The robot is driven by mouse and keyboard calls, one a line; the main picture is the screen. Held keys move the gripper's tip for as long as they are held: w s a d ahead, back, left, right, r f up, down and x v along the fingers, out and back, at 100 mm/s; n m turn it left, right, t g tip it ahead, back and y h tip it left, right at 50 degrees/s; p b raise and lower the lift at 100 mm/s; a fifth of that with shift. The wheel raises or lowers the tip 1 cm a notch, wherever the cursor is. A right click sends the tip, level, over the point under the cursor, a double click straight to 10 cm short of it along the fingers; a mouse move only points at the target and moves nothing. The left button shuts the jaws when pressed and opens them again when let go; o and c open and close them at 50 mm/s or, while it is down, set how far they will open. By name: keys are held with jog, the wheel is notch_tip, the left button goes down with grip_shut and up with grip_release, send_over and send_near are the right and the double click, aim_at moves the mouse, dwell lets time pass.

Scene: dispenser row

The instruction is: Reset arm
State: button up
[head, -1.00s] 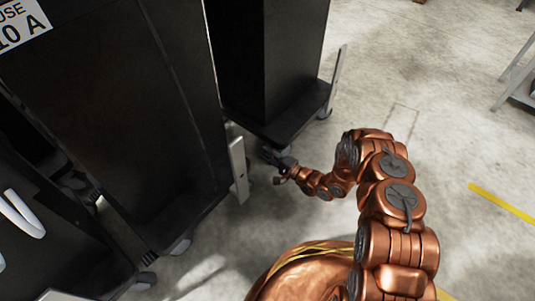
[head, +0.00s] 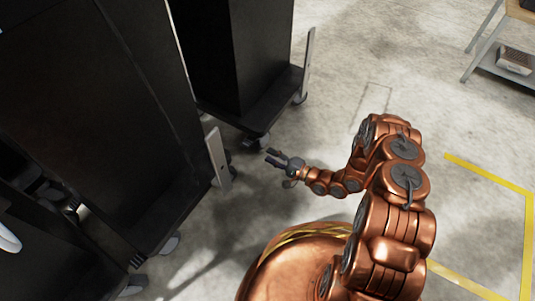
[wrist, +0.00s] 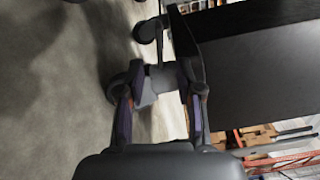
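My gripper (head: 270,157) is at the end of my copper-coloured arm, low over the concrete floor, in front of the gap between two black cabinets. In the head view its two dark fingers are apart and nothing shows between them. In the wrist view my gripper (wrist: 160,92) also has its fingers spread, with a wheeled base and a grey part behind them. The arm is bent and reaches out to the left from my body. No held object shows in either view.
A large black cabinet (head: 95,95) on casters stands at the left. A second black cabinet (head: 235,60) stands behind it, with an upright pale plate (head: 305,62) at its base. Open floor lies to the right, with yellow tape (head: 490,178) and a metal-legged table (head: 483,42).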

dwell(0.6)
